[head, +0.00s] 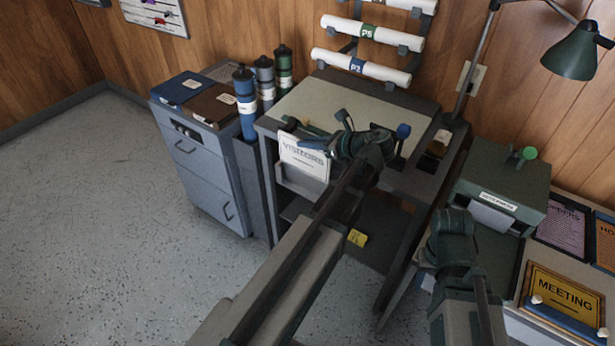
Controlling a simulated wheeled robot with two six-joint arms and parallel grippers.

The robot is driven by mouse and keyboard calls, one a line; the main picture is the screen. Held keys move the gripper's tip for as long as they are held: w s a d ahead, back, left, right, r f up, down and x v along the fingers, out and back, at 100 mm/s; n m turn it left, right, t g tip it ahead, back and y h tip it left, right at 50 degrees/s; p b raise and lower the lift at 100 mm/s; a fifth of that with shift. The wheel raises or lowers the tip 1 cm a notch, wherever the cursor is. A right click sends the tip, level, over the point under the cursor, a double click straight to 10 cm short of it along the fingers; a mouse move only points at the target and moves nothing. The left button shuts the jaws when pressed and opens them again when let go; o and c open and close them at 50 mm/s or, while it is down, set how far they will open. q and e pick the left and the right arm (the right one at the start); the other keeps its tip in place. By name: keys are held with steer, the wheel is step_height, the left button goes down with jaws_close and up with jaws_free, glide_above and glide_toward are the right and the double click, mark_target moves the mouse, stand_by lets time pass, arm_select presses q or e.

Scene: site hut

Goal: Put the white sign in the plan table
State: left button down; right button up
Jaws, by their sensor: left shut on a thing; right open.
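The white sign (303,160), lettered VISITORS, is held upright at the front left edge of the plan table. My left gripper (328,146) is shut on its upper right part and hides some of it. The plan table (340,103) has a pale sloped top and a dark grey frame. A grey drawer or tray front (298,183) shows just below the sign; I cannot tell whether the sign touches it. My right gripper (445,228) is open to the right of the table, in front of the green box; its fingertips are hard to make out.
A grey-blue cabinet (205,165) and several capped tubes (265,82) stand left of the table. At right are a green box machine (500,185), a desk lamp (572,52) and a yellow MEETING sign (563,295). A yellow item (357,238) lies on the low shelf. Floor at left is clear.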

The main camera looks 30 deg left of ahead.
arm_select(q)
steer(key=b, duration=0.4)
glide_above(308, 173)
steer(key=f, duration=0.5)
steer(key=shift+w+a+f, duration=0.15)
steer(key=shift+w, duration=0.1)
steer(key=shift+f+b, duration=0.1)
steer(key=shift+b, duration=0.25)
step_height(308, 173, down, 4)
steer(key=b, duration=0.3)
steer(key=shift+r, duration=0.25)
steer(key=shift+f+b, duration=0.15)
steer(key=shift+b, duration=0.25)
steer(key=c, duration=0.9)
jaws_free()
